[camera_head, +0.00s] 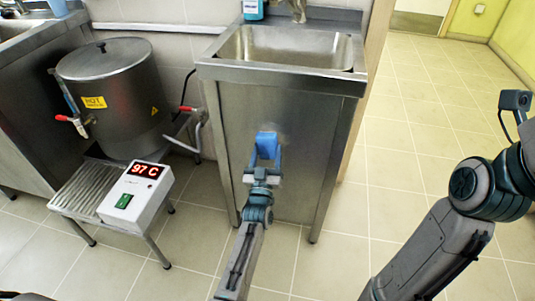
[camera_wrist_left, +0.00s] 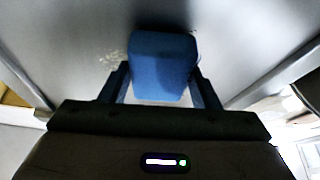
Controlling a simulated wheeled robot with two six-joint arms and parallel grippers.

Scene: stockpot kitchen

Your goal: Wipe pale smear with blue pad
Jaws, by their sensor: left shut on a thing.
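My left gripper (camera_head: 266,160) is shut on the blue pad (camera_head: 267,139), holding it up against the front steel panel of the sink cabinet. In the left wrist view the blue pad (camera_wrist_left: 162,68) sits between the two fingers, and the left gripper (camera_wrist_left: 162,88) shows below it. A pale, speckled smear (camera_wrist_left: 113,61) lies on the steel just left of the pad in that view. The pad hides the panel behind it, and I cannot tell whether it touches the steel. My right arm shows at the right of the head view, but its gripper is out of view.
The steel sink (camera_head: 290,48) tops the cabinet. To the left stands a large hot pot (camera_head: 115,100) with red-handled taps, and a control box (camera_head: 136,195) reading 97 C on a slatted stand (camera_head: 92,190). A blue bottle (camera_head: 253,9) stands behind the sink. Tiled floor at right is clear.

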